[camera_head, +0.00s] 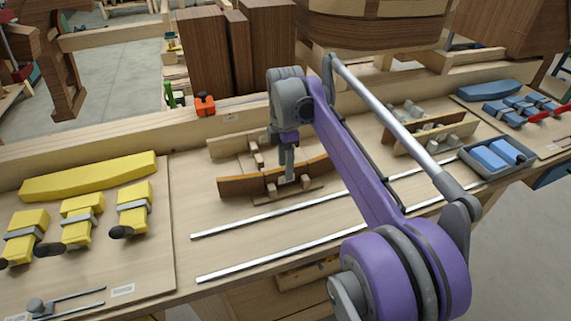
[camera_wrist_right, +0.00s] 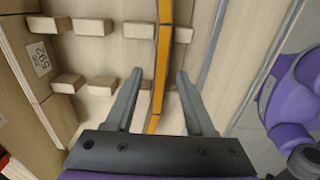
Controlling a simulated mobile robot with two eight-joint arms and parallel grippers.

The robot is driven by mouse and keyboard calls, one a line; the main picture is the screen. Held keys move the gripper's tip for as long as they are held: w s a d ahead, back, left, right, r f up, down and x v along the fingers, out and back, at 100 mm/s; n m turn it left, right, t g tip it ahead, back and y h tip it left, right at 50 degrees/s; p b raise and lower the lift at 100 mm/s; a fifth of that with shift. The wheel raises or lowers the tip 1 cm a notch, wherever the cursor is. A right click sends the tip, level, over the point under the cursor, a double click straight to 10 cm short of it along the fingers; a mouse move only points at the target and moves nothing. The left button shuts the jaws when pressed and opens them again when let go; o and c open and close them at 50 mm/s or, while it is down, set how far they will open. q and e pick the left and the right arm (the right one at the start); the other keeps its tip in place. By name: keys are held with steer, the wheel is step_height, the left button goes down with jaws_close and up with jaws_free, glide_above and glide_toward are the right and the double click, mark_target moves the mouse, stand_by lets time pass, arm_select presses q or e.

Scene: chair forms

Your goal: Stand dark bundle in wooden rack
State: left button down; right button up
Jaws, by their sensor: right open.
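A long curved brown bundle (camera_head: 240,186) stands on edge among pale pegs on the bench in the head view. In the right wrist view its orange-brown edge (camera_wrist_right: 164,50) runs between two pegs. The wooden rack (camera_head: 228,149) has pale rails and pegs around the bundle; its pegs also show in the wrist view (camera_wrist_right: 93,26). My right gripper (camera_head: 287,178) points down at the bundle's middle. Its fingers (camera_wrist_right: 159,75) are open, one on each side of the bundle, with gaps visible. Whether they touch it lower down is hidden. My left gripper is not in view.
Two metal bars (camera_head: 245,226) lie in front of the rack. Yellow clamps (camera_head: 83,230) and a yellow curved block (camera_head: 90,177) lie left. A second pegged form with a brown strip (camera_head: 428,132) and blue parts (camera_head: 490,157) lie right. Tall dark boards (camera_head: 205,55) stand behind.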

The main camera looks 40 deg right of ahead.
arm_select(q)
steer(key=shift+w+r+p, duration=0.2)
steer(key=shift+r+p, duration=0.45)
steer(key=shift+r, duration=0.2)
arm_select(e)
step_height(320, 180, up, 10)
steer(key=shift+r, duration=0.25)
